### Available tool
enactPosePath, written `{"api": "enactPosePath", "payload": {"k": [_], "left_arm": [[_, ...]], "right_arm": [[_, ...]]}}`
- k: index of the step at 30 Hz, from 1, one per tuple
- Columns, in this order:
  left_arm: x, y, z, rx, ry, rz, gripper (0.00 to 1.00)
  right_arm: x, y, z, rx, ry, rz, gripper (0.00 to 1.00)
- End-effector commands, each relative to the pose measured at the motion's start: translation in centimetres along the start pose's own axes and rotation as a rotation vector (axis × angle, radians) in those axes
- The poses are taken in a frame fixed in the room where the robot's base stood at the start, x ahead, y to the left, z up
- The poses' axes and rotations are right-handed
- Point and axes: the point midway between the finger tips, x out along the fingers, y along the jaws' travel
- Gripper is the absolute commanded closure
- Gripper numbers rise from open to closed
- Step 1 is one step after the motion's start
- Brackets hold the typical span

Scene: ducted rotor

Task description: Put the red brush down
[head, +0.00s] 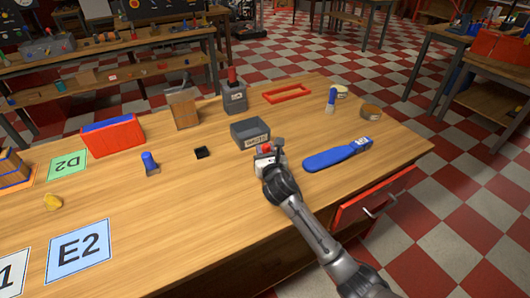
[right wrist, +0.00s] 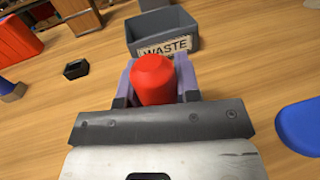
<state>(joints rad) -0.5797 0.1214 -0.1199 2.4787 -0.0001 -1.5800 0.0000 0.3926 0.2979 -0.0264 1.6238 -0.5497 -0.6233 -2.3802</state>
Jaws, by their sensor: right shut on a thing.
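The red brush (right wrist: 153,82) is in my right gripper (right wrist: 155,90). In the right wrist view only its red rounded handle end shows, between the two fingers; the rest of it is hidden. In the head view the right gripper (head: 268,158) is above the wooden workbench (head: 205,215), just in front of the grey waste bin (head: 250,132). A bit of red (head: 266,148) shows between its fingers. I cannot tell whether the brush touches the bench. My left gripper is not in view.
The bin's WASTE label (right wrist: 165,47) faces me. A blue-handled tool (head: 338,154) lies to the right of the gripper. A small black tray (head: 201,152) and a blue-topped object (head: 150,163) stand to the left. The bench front left of the gripper is clear.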

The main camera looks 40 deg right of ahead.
Motion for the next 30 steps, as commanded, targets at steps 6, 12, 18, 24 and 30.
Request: {"api": "enactPosePath", "payload": {"k": [6, 12, 18, 24, 30], "left_arm": [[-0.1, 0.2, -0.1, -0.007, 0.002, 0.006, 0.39], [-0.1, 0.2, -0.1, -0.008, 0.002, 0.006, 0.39], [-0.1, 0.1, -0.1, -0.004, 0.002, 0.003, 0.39], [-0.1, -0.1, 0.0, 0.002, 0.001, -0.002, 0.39], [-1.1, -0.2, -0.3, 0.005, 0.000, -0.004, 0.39]], "right_arm": [[0.0, 0.0, -0.1, -0.002, 0.000, -0.001, 0.97], [0.0, 0.0, -0.2, -0.001, -0.001, -0.001, 0.56], [0.0, 0.0, -0.2, -0.001, -0.001, -0.001, 0.44], [0.0, 0.0, 0.0, 0.000, -0.001, -0.001, 0.44], [-2.0, 0.0, 0.3, -0.003, 0.001, 0.000, 0.44]]}}
